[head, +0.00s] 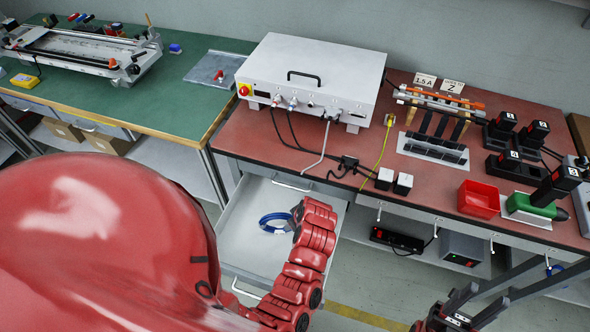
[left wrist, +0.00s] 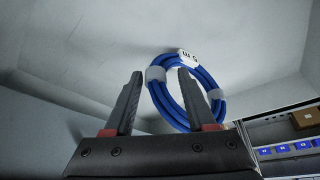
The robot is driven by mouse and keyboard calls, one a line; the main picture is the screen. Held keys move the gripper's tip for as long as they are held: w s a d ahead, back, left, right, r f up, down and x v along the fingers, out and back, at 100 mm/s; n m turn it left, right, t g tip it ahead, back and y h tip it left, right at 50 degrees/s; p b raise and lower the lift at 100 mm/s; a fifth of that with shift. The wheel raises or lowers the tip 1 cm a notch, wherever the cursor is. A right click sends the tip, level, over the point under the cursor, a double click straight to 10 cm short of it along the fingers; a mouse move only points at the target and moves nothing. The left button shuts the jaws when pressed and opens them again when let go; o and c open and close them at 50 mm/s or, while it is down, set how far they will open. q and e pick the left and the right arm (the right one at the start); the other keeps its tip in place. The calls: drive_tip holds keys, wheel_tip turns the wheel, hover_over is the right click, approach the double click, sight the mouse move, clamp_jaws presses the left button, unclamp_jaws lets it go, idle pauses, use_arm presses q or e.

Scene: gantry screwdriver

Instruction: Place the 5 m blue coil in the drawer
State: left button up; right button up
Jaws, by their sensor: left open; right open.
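The blue coil (head: 276,222) is in the open white drawer (head: 241,200) under the red bench, partly covered by my red arm. In the left wrist view the coil (left wrist: 186,92) has white ties and a tag that seems to read 5 m, and lies against the pale drawer interior. My left gripper (left wrist: 160,78) is open, its fingertips close to the coil. The right finger overlaps the coil in the picture; contact cannot be told. My left gripper is hidden in the head view. My right gripper (head: 442,317) is open and empty at the bottom right.
A white power unit (head: 311,80) with cables stands on the red bench (head: 400,220) above the drawer. A red bin (head: 479,199) and a green tool (head: 530,208) are on the right. Blue bins (left wrist: 283,149) show on shelving in the left wrist view.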

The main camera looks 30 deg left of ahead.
use_arm(q)
drive_tip(key=v, duration=1.2)
drive_tip(key=shift+s+f, duration=0.1)
